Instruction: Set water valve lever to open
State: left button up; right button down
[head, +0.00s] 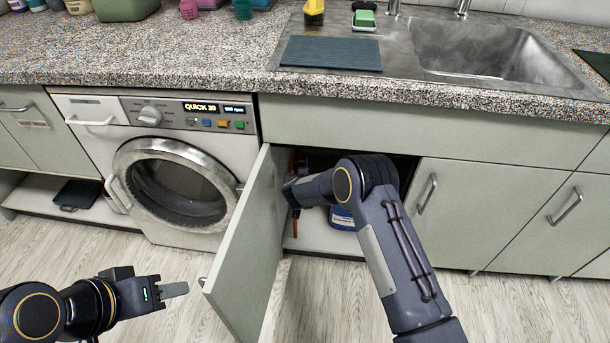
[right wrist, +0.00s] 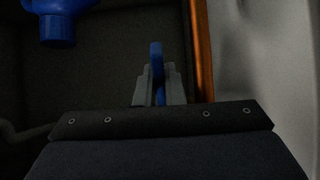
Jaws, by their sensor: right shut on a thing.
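The water valve lever (right wrist: 156,58) is a blue bar in the right wrist view, upright in the picture, left of a copper pipe (right wrist: 203,50). My right gripper (right wrist: 156,85) is shut on the lever, with one grey finger on each side of it. The valve body is hidden. In the head view my right arm reaches into the open cabinet under the sink and its gripper is hidden there. A piece of the copper pipe (head: 296,223) shows below the arm. My left gripper (head: 174,290) is outside, left of the cabinet door; its finger gap does not show.
The cabinet door (head: 245,250) stands open between my arms. A blue container (head: 341,218) stands in the cabinet behind my right arm; a blue bottle part (right wrist: 57,25) shows upper left in the wrist view. A washing machine (head: 207,137) stands left of the door.

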jog(key=shift+f, duration=0.1)
jog(key=c, duration=1.8)
grip_release()
jog(key=shift+s+r, duration=0.1)
jog(key=shift+r, duration=0.1)
jog(key=p+v, duration=0.1)
jog(key=v, duration=0.6)
jog(key=shift+s+p, duration=0.25)
jog(key=shift+p, duration=0.1)
jog(key=shift+a, duration=0.1)
